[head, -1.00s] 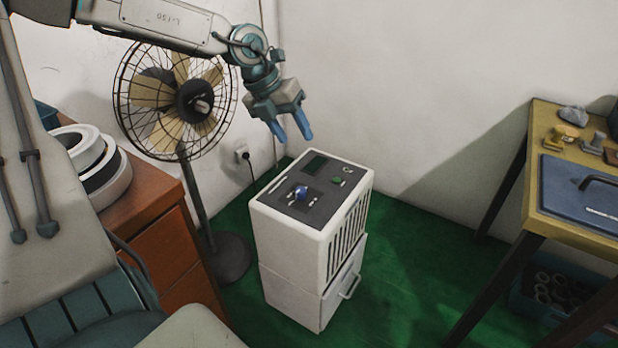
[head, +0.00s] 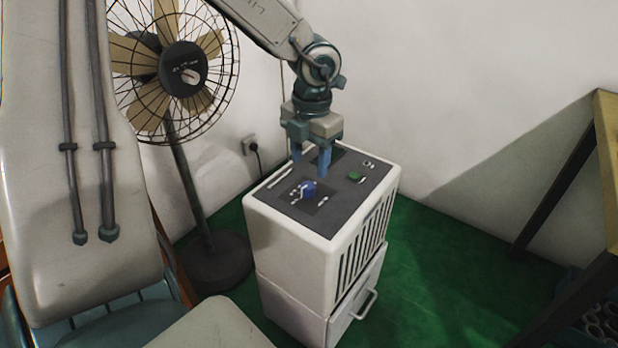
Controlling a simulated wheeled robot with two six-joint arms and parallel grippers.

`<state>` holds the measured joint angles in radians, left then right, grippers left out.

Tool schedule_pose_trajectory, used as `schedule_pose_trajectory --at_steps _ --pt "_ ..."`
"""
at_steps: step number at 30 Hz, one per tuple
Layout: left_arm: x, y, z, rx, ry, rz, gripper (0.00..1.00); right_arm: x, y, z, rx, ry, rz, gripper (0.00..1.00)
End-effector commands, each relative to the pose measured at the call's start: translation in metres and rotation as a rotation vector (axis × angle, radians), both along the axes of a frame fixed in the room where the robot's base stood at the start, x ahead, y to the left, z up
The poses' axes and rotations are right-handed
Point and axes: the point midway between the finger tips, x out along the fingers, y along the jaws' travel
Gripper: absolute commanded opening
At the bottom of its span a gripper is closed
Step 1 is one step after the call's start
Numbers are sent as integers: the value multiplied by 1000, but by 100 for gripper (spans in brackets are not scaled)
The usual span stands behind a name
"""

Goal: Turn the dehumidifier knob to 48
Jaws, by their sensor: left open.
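The white dehumidifier (head: 290,240) stands upright on the green floor, with a dark control panel on top. Its blue knob (head: 309,188) sits toward the front left of the panel, with white marks around it too small to read. A green button (head: 354,176) is to the right of the knob. My left gripper (head: 311,170) points down over the panel, just behind and above the knob. Its blue fingers are apart with nothing between them, and they look clear of the knob. The gripper partly hides the dark display (head: 328,155). My right gripper is not in view.
A standing fan (head: 180,75) is to the left of the dehumidifier, near the arm. A wall socket with a plug (head: 250,144) is behind it. A yellow-topped table (head: 606,125) is at the right edge. Green floor (head: 440,270) right of the dehumidifier is clear.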

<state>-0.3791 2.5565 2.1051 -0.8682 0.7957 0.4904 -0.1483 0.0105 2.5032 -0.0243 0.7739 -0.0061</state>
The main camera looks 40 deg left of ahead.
Motion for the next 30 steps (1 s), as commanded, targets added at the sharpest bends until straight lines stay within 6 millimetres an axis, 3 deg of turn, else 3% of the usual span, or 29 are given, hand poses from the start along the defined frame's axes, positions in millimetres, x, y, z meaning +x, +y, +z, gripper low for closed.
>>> schedule_pose_trajectory --at_steps 1,9,22,23,27,30 --pt "0 0 -15 0 0 0 50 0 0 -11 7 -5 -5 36" --pt "0 2 -53 0 1 0 50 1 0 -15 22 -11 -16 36" --pt "0 2 -62 -1 -1 0 50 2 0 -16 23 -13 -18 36" --pt "0 2 -62 -1 -1 0 48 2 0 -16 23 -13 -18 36" --pt "0 2 -62 -1 -1 0 20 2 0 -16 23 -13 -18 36" --pt "0 2 -62 -1 -1 0 5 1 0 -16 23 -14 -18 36"
